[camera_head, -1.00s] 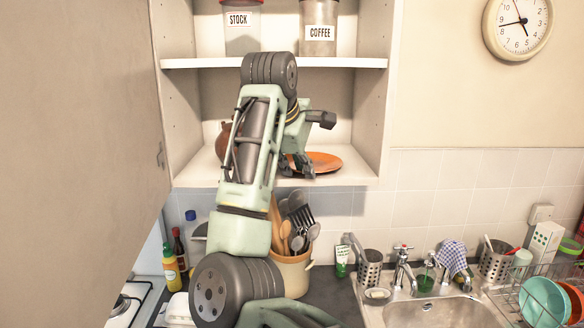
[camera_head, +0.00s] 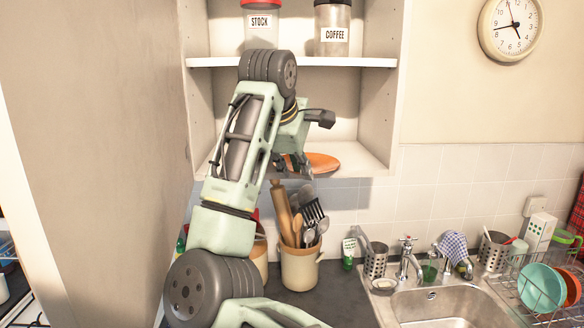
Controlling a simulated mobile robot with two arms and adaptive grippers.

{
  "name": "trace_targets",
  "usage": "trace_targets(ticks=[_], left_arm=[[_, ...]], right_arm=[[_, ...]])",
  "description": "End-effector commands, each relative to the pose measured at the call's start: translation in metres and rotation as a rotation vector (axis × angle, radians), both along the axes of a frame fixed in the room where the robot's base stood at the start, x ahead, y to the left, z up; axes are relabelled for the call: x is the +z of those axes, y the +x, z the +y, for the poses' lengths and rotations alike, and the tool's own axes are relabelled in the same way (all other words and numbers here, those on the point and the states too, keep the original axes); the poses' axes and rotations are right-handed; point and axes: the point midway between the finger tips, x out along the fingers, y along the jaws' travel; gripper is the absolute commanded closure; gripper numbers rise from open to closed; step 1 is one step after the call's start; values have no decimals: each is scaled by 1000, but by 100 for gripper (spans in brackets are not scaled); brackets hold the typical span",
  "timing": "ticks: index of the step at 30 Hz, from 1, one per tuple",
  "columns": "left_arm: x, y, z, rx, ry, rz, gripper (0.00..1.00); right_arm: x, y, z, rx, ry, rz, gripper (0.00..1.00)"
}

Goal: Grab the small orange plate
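The small orange plate (camera_head: 322,161) lies on the lower shelf (camera_head: 352,172) of the open wall cupboard, partly hidden on its left by my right gripper. My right gripper (camera_head: 304,168) is at the plate's left edge, with its fingers pointing down. I cannot tell from this view whether the fingers touch the plate or how far apart they are. My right arm covers the left part of the shelf. My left gripper is not in view.
Jars labelled STOCK (camera_head: 263,25) and COFFEE (camera_head: 332,28) stand on the upper shelf (camera_head: 345,62). An open cupboard door (camera_head: 100,130) fills the left. Below are a utensil crock (camera_head: 300,268), a sink (camera_head: 440,305) and a dish rack (camera_head: 560,285).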

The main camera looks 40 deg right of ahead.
Motion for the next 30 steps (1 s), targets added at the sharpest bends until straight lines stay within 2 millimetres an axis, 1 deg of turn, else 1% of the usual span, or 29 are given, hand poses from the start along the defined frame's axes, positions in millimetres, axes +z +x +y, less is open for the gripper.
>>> trace_targets(ticks=[5,6,12,13,19,23,26,30], left_arm=[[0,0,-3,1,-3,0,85],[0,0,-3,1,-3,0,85],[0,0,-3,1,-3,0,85],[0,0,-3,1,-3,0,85],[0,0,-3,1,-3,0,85],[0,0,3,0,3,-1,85],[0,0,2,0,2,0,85],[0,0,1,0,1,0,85]], right_arm=[[-1,0,0,-2,1,0,100],[-1,0,0,-1,1,1,92],[0,0,0,-1,0,0,75],[0,0,0,-1,0,0,73],[0,0,0,-1,0,0,73],[3,0,0,-1,-1,-1,73],[14,0,0,0,0,-3,73],[40,0,0,1,0,-4,73]])
